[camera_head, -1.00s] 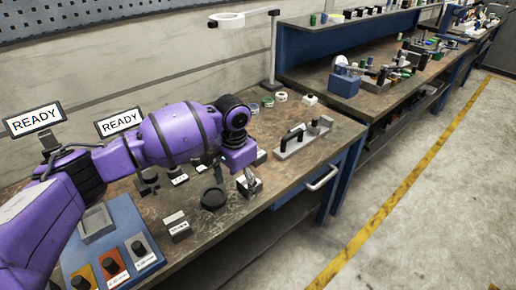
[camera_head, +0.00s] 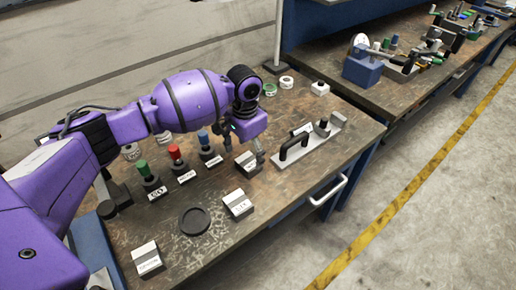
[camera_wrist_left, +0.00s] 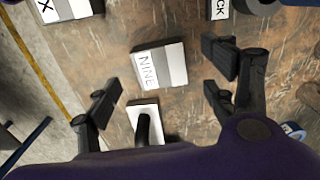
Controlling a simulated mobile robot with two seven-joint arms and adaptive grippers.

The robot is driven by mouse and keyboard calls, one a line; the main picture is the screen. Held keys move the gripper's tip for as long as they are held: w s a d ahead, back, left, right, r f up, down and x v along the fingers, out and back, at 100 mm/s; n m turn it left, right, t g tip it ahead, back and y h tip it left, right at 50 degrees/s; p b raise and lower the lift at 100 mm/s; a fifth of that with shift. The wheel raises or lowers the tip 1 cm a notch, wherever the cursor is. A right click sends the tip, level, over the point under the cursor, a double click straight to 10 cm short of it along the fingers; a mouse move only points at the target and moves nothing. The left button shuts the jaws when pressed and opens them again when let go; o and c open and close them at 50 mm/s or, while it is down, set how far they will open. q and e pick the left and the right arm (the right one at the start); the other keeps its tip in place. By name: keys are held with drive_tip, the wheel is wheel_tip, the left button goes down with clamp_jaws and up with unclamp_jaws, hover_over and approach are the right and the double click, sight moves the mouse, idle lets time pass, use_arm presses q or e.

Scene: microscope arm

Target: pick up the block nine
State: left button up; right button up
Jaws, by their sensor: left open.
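The block nine (camera_wrist_left: 161,66) is a light grey and white block with NINE lettered on its slanted face. In the left wrist view it lies on the bench below my left gripper (camera_wrist_left: 160,85), between the spread fingers and slightly toward the top of the picture. The gripper is open and empty. In the head view my left gripper (camera_head: 245,145) is low over the bench, and a pale block (camera_head: 246,163) beside its fingers appears to be the block nine, partly hidden. My right gripper is in neither view.
A plate with a black handle (camera_head: 292,147) stands close to the right of the gripper. Another lettered block (camera_head: 237,204), a black round dish (camera_head: 195,220) and a further block (camera_head: 148,260) lie nearer the front. Red (camera_head: 175,152), green and blue knobs stand left.

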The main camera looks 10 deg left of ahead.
sight(249, 161)
use_arm(q)
wheel_tip(249, 161, down, 4)
drive_tip(key=shift+w+d, duration=0.1)
drive_tip(key=shift+d, duration=0.05)
drive_tip(key=shift+f, duration=0.4)
drive_tip(key=c, duration=1.7)
drive_tip(key=shift+c, duration=1.1)
drive_tip(key=shift+w, duration=0.1)
clamp_jaws()
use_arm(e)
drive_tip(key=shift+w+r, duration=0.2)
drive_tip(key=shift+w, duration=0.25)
